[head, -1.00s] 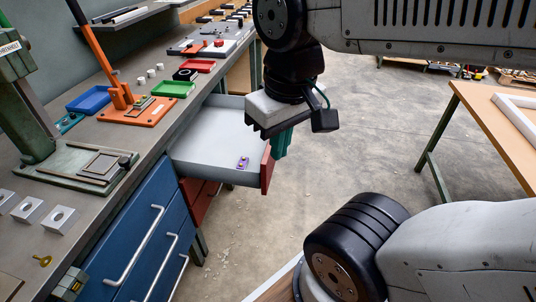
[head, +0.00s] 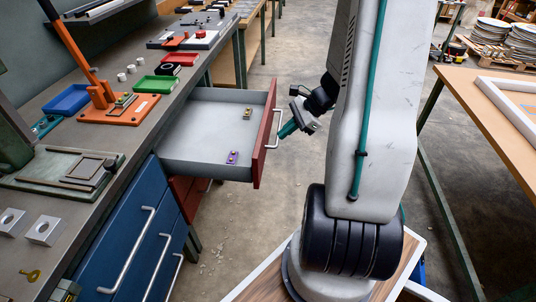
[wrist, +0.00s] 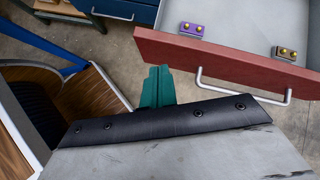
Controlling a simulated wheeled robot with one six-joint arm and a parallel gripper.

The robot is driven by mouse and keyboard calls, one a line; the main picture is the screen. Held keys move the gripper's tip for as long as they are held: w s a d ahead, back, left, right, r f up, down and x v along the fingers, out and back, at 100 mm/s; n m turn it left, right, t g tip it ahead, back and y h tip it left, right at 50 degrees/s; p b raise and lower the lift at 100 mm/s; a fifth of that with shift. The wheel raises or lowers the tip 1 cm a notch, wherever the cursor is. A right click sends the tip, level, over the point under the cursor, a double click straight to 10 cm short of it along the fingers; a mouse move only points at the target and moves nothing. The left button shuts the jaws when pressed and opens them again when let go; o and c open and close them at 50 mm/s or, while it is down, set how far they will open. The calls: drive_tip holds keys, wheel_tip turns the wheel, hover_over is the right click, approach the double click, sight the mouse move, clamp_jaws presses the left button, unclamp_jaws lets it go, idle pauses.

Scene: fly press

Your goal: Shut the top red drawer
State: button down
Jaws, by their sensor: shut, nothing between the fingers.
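The top red drawer (head: 265,137) is pulled well out of the bench in the head view. Its grey tray is open to view, and a silver bar handle (head: 277,130) is on its red front. My gripper (head: 287,131) has green fingers, shut and empty. It is outside the drawer, close in front of the red front by the handle. In the wrist view the shut green fingers (wrist: 157,87) point toward the red front (wrist: 225,62), left of the handle (wrist: 245,93). I cannot tell whether they touch the front.
A purple block (head: 232,157) and a brass-topped block (head: 247,113) lie in the drawer. Blue drawers (head: 140,235) are shut below the bench left of it. A wooden table (head: 500,110) stands at the right.

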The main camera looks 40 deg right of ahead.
drive_tip(key=s+d+f+m+t, duration=0.2)
drive_tip(key=s+d+f+m, duration=0.1)
drive_tip(key=d+f+m, duration=0.3)
drive_tip(key=w+x, duration=0.1)
drive_tip(key=x, duration=1.2)
drive_tip(key=shift+n+h, duration=0.4)
drive_tip(key=shift+w+a, duration=0.1)
drive_tip(key=shift+w, duration=0.15)
